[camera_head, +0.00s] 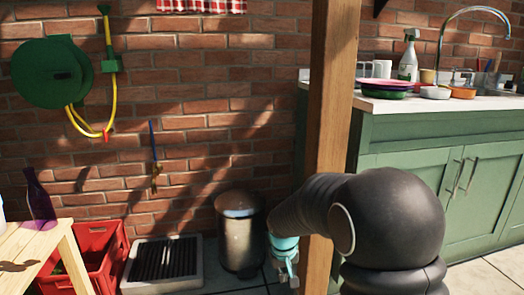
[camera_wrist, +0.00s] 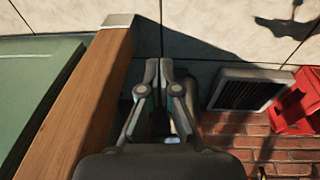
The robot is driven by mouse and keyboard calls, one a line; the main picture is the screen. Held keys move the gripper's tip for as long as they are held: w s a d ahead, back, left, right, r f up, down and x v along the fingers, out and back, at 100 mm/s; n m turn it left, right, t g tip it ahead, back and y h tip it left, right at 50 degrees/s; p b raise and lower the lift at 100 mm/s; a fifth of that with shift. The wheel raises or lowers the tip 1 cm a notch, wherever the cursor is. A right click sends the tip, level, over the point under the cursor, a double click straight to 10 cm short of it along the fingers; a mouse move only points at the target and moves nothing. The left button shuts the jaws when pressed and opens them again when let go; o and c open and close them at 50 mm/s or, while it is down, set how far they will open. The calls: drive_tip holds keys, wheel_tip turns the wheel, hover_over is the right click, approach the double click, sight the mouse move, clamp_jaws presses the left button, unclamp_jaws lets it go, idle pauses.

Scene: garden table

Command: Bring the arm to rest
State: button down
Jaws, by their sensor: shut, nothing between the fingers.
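My gripper (camera_wrist: 159,68) shows in the wrist view with its two fingers together and nothing between them. It hangs above the paved floor, beside the wooden post (camera_wrist: 85,95). In the head view my dark arm reaches in from the lower right, in front of the post (camera_head: 333,90). The end of the arm is low, beside the metal bin (camera_head: 240,240), and the fingers are not clearly visible there.
A black floor grate (camera_head: 165,260) and a red crate (camera_head: 95,245) are to the left. A wooden table (camera_head: 35,240) with a purple bottle (camera_head: 38,200) stands at the far left. A green sink cabinet (camera_head: 430,140) is at the right. A brick wall (camera_head: 190,90) closes the back.

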drive_tip(key=s+d+r+m+t+p, duration=0.1)
drive_tip(key=s+d+r+p, duration=0.2)
drive_tip(key=s+r, duration=0.9)
drive_tip(key=s+d+r+m+t+p, duration=0.1)
drive_tip(key=s+d+r, duration=0.5)
drive_tip(key=s+r, duration=0.6)
drive_tip(key=s+t+p, duration=0.1)
drive_tip(key=s+p, duration=0.1)
drive_tip(key=s, duration=0.3)
drive_tip(key=shift+s+d+r+m+p, duration=0.15)
drive_tip(key=shift+d+m+p, duration=0.1)
drive_tip(key=shift+m+p, duration=0.1)
